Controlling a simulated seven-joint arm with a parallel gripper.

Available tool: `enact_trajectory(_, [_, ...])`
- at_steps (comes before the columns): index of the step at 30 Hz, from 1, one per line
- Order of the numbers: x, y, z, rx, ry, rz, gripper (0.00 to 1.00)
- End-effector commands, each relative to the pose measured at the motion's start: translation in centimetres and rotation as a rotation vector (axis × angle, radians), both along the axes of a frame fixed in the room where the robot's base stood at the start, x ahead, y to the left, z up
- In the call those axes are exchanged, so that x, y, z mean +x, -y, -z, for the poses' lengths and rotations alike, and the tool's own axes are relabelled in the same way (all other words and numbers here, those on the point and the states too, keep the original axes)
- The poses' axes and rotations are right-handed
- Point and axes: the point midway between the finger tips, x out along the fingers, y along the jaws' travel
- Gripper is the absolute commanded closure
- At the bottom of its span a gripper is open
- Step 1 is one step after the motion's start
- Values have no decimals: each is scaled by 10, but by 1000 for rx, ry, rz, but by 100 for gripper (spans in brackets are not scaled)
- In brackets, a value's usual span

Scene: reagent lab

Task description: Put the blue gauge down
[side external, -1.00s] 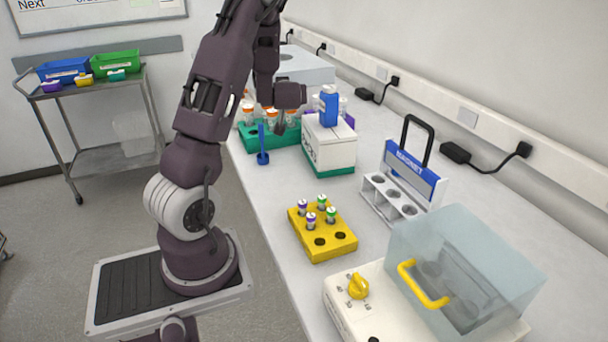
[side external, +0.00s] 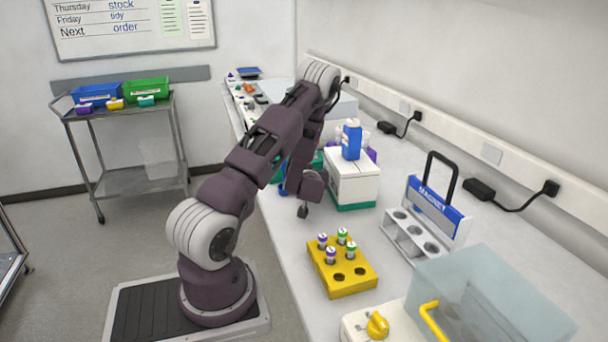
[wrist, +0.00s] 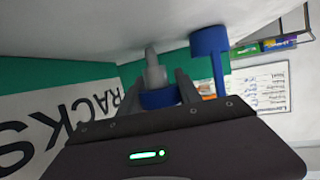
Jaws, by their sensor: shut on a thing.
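My gripper (wrist: 160,90) is shut on a small piece with a blue collar (wrist: 158,98) and a grey tip, which I take to be the blue gauge. The wrist view appears upside down, and the tip points toward the bench surface. In the side view my gripper (side external: 303,208) is low over the bench, in front of the white box; the gauge's blue is not clear there. I cannot tell if the tip touches the bench. A separate blue post with a round base (wrist: 209,42) stands on the bench beside the gripper; my arm partly hides it in the side view (side external: 282,188).
The white box with a green base (side external: 352,180) stands close to the gripper and carries a blue-and-white bottle (side external: 351,140). A yellow rack (side external: 335,283) with capped tubes is nearer the camera. A magnet stand (side external: 425,225) is at right. Bare bench lies between them.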

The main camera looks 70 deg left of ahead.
Motion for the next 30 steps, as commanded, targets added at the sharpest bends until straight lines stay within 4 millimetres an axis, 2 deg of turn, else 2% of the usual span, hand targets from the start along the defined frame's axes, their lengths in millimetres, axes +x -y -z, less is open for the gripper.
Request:
enact_trajectory(2, [0, 0, 3, 0, -1, 0, 100])
enact_trajectory(3, [0, 0, 3, 0, -1, 0, 56])
enact_trajectory(6, [0, 0, 3, 0, 0, 0, 38])
enact_trajectory(17, [0, 0, -2, 1, 1, 0, 38])
enact_trajectory(20, [-2, 13, -6, -1, -1, 3, 38])
enact_trajectory(25, [-10, 46, -17, -1, -3, 4, 38])
enact_trajectory(30, [-12, 60, -18, -5, -11, 12, 38])
